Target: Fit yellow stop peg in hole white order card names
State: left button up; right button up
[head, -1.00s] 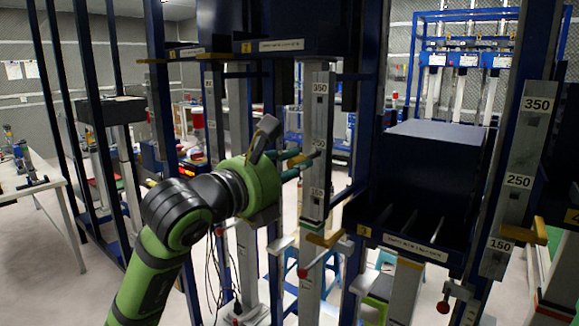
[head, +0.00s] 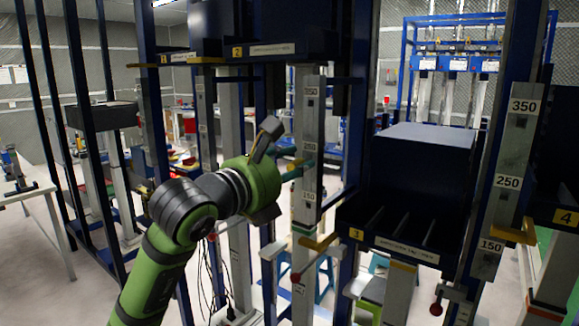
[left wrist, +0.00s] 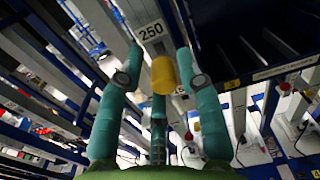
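My left gripper (head: 304,165) reaches in from the left, its teal fingers at a grey post (head: 308,120) with marks 250 and 150. In the left wrist view, the fingers stand around a yellow stop peg (left wrist: 164,75), just below the 250 mark; the gripper looks shut on it. The peg's far end and exact finger contact are hidden. In the head view a little of the peg (head: 293,163) shows between the fingers. White cards sit on bay 2 (head: 274,50) and bay 3 (head: 407,250); their print is too small to read. My right gripper is out of view.
A dark blue box (head: 420,165) stands right of the post. Another post (head: 508,180), marked 350, 250 and 150, carries a yellow peg (head: 514,233). A yellow piece (head: 319,242) sits low on the near post. Blue frames crowd both sides. A white table (head: 45,200) is far left.

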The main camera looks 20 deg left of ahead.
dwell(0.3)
pick_arm(q)
jog(key=v, duration=1.2)
jog(key=shift+d, duration=0.1)
